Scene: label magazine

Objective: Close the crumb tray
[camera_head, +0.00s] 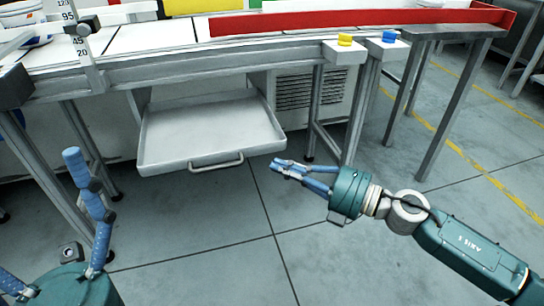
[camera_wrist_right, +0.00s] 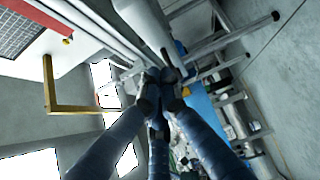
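The crumb tray (camera_head: 212,118) is a shallow, empty light-grey tray under the conveyor in the head view. It sticks out toward me, with a bar handle (camera_head: 216,163) on its front edge. My right gripper (camera_head: 277,168) is to the right of the handle and apart from it in the picture. Its blue fingers come together with nothing visible between them; the fingertips also meet in the right wrist view (camera_wrist_right: 162,82). My left gripper (camera_head: 42,218) is at the lower left with its fingers spread wide and empty. I cannot make out the tray surely in the right wrist view.
The conveyor frame (camera_head: 190,70) runs above the tray, with legs on both sides. Yellow (camera_head: 345,40) and blue (camera_head: 389,36) buttons sit at its front edge. A vented cabinet (camera_head: 310,92) stands behind.

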